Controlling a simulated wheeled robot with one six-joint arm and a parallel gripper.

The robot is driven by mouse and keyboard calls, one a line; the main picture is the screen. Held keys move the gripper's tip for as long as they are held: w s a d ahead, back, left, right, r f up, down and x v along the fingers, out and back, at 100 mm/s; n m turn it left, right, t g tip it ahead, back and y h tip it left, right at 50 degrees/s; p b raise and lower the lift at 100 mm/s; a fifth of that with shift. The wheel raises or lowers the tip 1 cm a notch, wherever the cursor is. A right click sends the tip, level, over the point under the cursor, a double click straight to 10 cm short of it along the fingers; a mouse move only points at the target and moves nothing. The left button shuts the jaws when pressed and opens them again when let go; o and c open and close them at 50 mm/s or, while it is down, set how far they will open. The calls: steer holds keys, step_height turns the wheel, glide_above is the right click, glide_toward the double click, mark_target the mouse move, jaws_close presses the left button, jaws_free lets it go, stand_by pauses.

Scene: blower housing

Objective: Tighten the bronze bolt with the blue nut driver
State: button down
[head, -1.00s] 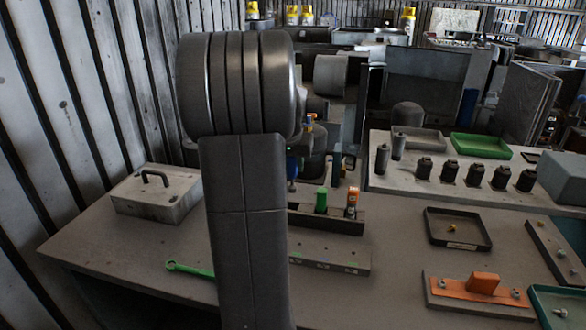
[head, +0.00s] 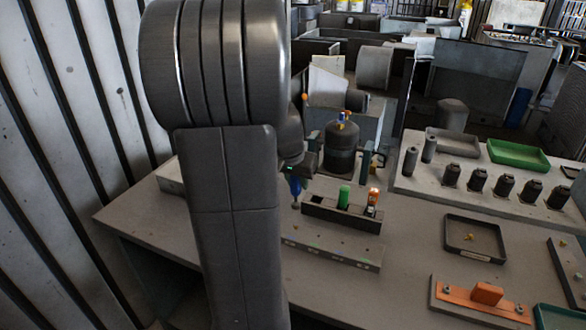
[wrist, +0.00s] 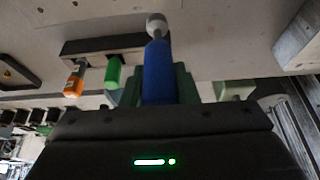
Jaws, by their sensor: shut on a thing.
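My gripper (wrist: 158,92) is shut on the blue nut driver (wrist: 158,70). The driver's grey socket end (wrist: 156,24) points away from the gripper and touches nothing that I can make out. In the head view the blue nut driver (head: 296,187) hangs tip down at the left end of the tool rack, partly behind my arm. A small bronze bolt (head: 470,237) lies in the dark tray. Small bronze-coloured spots show on the long grey block (head: 330,253) in front of the rack; they are too small to tell apart.
The dark tool rack (head: 318,212) holds a green driver (head: 344,196) and an orange driver (head: 373,199). The dark tray (head: 450,246) and an orange plate (head: 460,294) are to the right. A dark rounded housing (head: 341,146) stands behind. My arm hides the bench's left part.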

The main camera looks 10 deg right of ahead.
mark_target(297, 198)
steer(key=shift+w+f+b, duration=0.1)
steer(key=shift+f+b, duration=1.6)
steer(key=shift+f, duration=0.8)
steer(key=shift+f+b, duration=0.45)
steer(key=shift+f+b, duration=0.35)
steer(key=shift+b, duration=0.1)
steer(key=shift+r, duration=0.1)
